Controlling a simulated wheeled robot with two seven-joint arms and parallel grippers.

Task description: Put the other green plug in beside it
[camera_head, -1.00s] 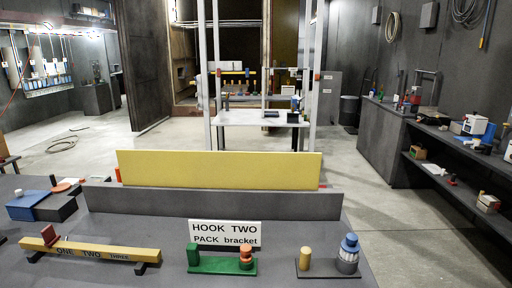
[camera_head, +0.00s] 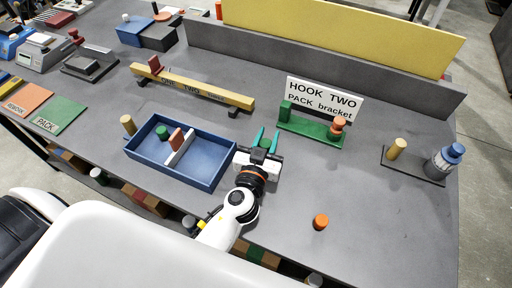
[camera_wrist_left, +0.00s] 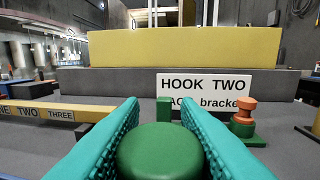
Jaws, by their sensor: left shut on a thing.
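My left gripper (camera_head: 265,139) is shut on a green plug (camera_wrist_left: 160,152), whose round top shows between the two teal fingers in the left wrist view. In the head view it is just right of a blue tray (camera_head: 208,184), over the grey table. Another green plug (camera_head: 162,132) is in the tray's left part, near the back wall. A white divider (camera_head: 181,149) splits the tray, with a reddish-brown piece (camera_head: 176,139) beside it. The right part of the tray looks empty. The held plug's lower part is hidden. My right gripper is not in view.
A green bracket (camera_head: 310,130) with an orange piece (camera_head: 338,125) stands behind the gripper, before the HOOK TWO sign (camera_head: 322,98). A yellow bar (camera_head: 205,88) lies behind the tray. An orange plug (camera_head: 320,222) stands at front right, with clear table around it.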

